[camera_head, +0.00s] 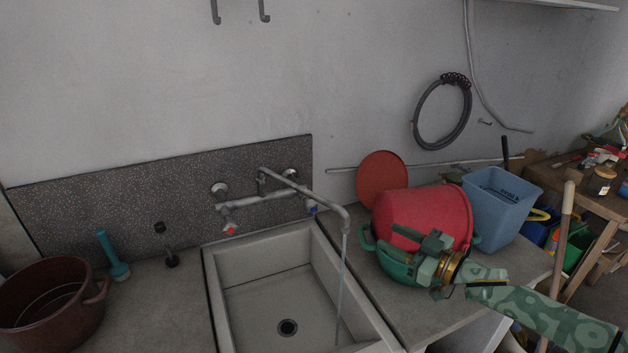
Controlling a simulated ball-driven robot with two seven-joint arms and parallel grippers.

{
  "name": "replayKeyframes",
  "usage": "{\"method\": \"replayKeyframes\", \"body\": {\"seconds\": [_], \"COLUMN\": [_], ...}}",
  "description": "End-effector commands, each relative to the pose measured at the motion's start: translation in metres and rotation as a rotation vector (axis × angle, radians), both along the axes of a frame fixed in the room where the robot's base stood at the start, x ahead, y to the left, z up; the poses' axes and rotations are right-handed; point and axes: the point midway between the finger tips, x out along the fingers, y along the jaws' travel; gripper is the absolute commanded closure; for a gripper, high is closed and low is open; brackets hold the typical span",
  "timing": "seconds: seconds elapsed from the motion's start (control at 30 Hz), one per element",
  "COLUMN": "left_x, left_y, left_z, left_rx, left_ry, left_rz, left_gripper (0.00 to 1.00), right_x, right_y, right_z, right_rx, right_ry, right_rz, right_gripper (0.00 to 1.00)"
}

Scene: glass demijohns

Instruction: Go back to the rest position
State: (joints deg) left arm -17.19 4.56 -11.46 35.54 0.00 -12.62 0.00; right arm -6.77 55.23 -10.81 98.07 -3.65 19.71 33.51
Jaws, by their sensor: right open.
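My right gripper (420,254) is open at the right of the sink, its green patterned arm coming in from the lower right. Its fingers are in front of a red tub (424,211) that sits tilted in a green pot (388,265). The gripper hides part of both, and I cannot tell whether it touches them. I see nothing held between the fingers. My left gripper is not in view. No glass demijohn shows.
A white sink (255,308) with a metal tap (296,187) is in the middle. A brown pot (60,312) stands on the left counter. A blue bucket (500,204) and a wooden handle (562,240) are near my right arm.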

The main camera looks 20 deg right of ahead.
Motion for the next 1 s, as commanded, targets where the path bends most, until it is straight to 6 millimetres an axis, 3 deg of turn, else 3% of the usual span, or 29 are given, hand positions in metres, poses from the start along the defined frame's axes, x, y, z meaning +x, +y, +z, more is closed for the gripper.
{"method": "replayKeyframes", "body": {"seconds": [0.17, 0.33, 0.43, 0.57, 1.0], "left_x": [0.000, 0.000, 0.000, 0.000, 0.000], "left_y": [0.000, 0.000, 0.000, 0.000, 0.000], "left_z": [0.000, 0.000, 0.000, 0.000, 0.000], "left_rx": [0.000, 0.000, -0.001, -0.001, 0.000], "left_ry": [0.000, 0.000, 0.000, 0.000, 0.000], "left_rz": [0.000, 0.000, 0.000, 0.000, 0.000], "left_gripper": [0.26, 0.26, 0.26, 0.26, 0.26], "right_x": [-0.002, -0.025, -0.053, -0.094, -0.217], "right_y": [0.008, 0.049, 0.074, 0.086, 0.074], "right_z": [-0.009, -0.054, -0.080, -0.096, -0.094], "right_rx": [-0.016, -0.161, -0.316, -0.503, -0.899], "right_ry": [0.012, 0.099, 0.202, 0.353, 0.817], "right_rz": [-0.018, -0.147, -0.262, -0.372, -0.495], "right_gripper": [0.59, 0.59, 0.59, 0.59, 0.59]}}
